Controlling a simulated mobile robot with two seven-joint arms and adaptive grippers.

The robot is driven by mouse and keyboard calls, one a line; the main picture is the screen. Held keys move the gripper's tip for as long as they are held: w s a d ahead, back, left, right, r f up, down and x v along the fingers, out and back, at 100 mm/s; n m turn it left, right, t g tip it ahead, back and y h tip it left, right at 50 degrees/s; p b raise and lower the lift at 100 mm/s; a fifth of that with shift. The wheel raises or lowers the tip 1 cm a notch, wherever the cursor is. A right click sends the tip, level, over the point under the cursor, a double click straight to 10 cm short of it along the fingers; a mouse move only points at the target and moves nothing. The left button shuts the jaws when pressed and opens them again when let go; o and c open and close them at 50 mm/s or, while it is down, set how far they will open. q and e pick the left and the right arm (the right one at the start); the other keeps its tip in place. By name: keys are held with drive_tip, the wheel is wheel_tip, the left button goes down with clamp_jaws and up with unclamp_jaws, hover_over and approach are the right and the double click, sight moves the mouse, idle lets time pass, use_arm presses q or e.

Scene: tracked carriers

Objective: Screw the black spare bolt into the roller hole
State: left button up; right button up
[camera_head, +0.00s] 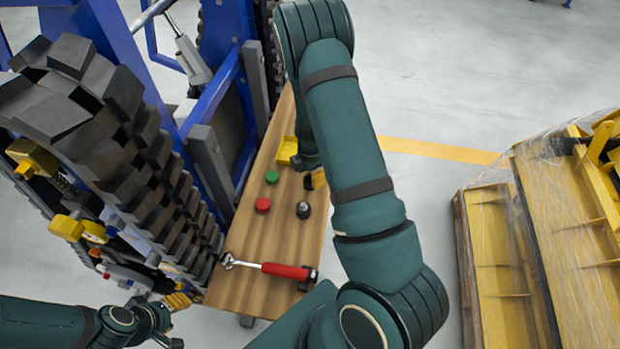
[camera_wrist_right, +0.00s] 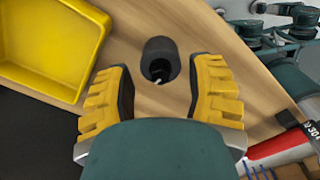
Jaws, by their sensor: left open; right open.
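The black spare bolt (camera_head: 303,210) stands on the wooden table, near its right edge. In the right wrist view the black bolt (camera_wrist_right: 160,60) shows between and just beyond the fingertips, with no visible contact. My right gripper (camera_wrist_right: 160,85) is open and empty, its yellow-padded fingers spread. In the head view my right gripper (camera_head: 315,179) is partly hidden by its own arm, just behind the bolt. My left gripper (camera_head: 174,320) is open at the bottom left, beside the table's near corner. Yellow roller parts (camera_head: 66,228) show by the track; I cannot make out the roller hole.
On the table (camera_head: 240,285) are a yellow bin (camera_head: 286,152), a green cap (camera_head: 272,177), a red cap (camera_head: 263,205) and a red-handled wrench (camera_head: 285,271). A dark track (camera_head: 150,150) and blue frame (camera_head: 240,80) border the left side. Yellow wrapped pallets (camera_head: 500,250) stand right.

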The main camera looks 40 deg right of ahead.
clamp_jaws()
drive_tip(key=shift+r, duration=0.1)
